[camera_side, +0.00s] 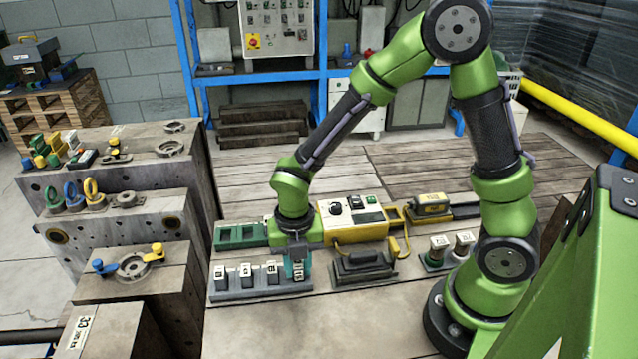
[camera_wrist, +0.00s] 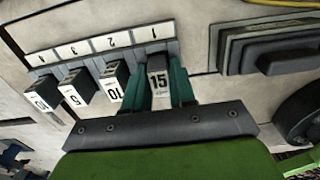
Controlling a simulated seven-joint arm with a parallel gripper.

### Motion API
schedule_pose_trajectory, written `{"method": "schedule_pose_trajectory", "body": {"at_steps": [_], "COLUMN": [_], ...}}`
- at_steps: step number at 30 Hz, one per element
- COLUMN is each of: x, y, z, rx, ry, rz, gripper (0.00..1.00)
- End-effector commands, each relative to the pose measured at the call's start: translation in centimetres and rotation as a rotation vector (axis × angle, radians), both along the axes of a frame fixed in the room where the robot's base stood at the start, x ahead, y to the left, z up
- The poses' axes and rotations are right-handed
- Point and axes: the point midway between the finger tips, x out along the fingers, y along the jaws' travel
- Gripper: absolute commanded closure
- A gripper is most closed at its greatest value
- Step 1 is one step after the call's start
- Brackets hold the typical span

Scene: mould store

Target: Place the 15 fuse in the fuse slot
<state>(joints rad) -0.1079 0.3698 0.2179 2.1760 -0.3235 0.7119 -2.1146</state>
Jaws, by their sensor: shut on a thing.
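The 15 fuse (camera_wrist: 159,82) is dark with a white label, between the teal fingers of my gripper (camera_wrist: 161,72). My gripper is shut on it at the position marked 1 of the grey fuse rack (camera_wrist: 88,51). I cannot tell whether the fuse's base is still seated. In the side view my gripper (camera_side: 298,266) points down at the right end of the rack (camera_side: 250,293), and its fingers partly hide the fuse. A green block (camera_side: 240,235) with dark openings lies behind the rack; I cannot tell whether it is the fuse slot.
Several other labelled fuses (camera_wrist: 77,88) stand to the left in the rack. A dark stepped block (camera_side: 362,266) lies close on the right. Behind it stands a yellow-and-white control box (camera_side: 352,220). Two round-based pieces (camera_side: 450,250) stand further right. The bench front (camera_side: 320,320) is clear.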

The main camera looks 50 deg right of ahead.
Motion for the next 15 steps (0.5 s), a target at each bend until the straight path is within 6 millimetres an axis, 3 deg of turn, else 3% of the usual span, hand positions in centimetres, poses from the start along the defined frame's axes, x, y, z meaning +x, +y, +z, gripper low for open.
{"method": "schedule_pose_trajectory", "body": {"at_steps": [11,12,15], "x": [0.00,0.00,0.00], "y": [-0.01,-0.01,-0.01], "z": [-0.13,-0.13,-0.12], "rx": [0.000,0.000,0.000], "ry": [0.000,0.000,0.000], "rz": [-0.001,-0.001,-0.001], "gripper": [1.00,0.70,0.55]}}
